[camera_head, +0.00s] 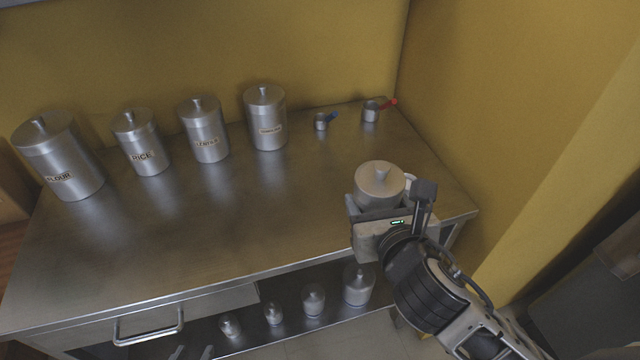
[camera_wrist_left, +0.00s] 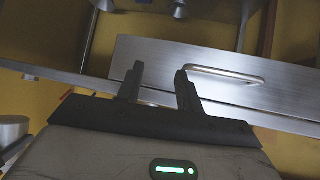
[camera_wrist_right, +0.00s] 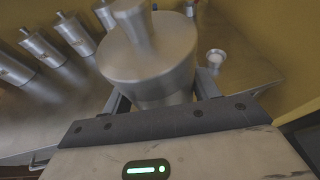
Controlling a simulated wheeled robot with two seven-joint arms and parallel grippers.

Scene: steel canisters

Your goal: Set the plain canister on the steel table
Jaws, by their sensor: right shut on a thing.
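The plain canister (camera_head: 380,183), steel with a knobbed lid and no visible label, is upright between the fingers of my right gripper (camera_head: 386,207). It is over the right front part of the steel table (camera_head: 230,215). In the right wrist view the canister (camera_wrist_right: 150,62) fills the space between the fingers. Its base is hidden, so I cannot tell whether it touches the table. My left gripper (camera_wrist_left: 160,78) is open and empty, in front of the table's drawer (camera_wrist_left: 225,70). Only its fingertips show at the bottom edge of the head view.
Labelled canisters, including flour (camera_head: 62,160), rice (camera_head: 140,143) and two more, line the back left. A blue-handled cup (camera_head: 321,122) and a red-handled cup (camera_head: 371,112) stand at the back. Another small cup (camera_wrist_right: 215,60) is near the held canister. Smaller canisters (camera_head: 358,287) stand on the lower shelf.

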